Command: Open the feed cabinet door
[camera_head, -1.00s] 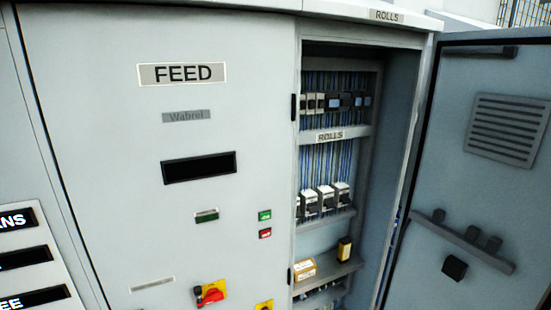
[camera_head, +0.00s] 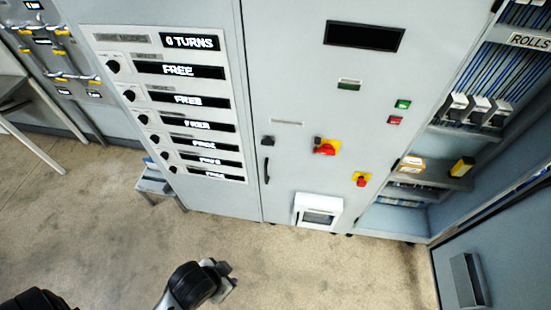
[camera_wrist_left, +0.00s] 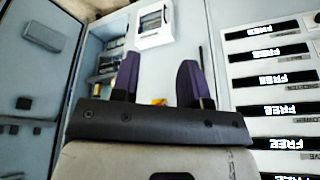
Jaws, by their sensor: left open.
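The feed cabinet door (camera_head: 300,95) is the light grey panel in the middle of the head view, and it is shut. Its dark upright handle (camera_head: 266,168) sits near the door's left edge, below a small black lock. My left gripper (camera_head: 228,280) is low in the head view, over the floor in front of the cabinet and apart from the handle. In the left wrist view its two purple fingers (camera_wrist_left: 158,82) are spread with nothing between them. My right gripper is not in view.
The rolls cabinet (camera_head: 475,130) stands open at right, its door (camera_head: 505,250) swung out. A white framed box (camera_head: 318,212) and a red rotary switch (camera_head: 325,147) stick out from the feed door. A panel of displays (camera_head: 190,128) is at left.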

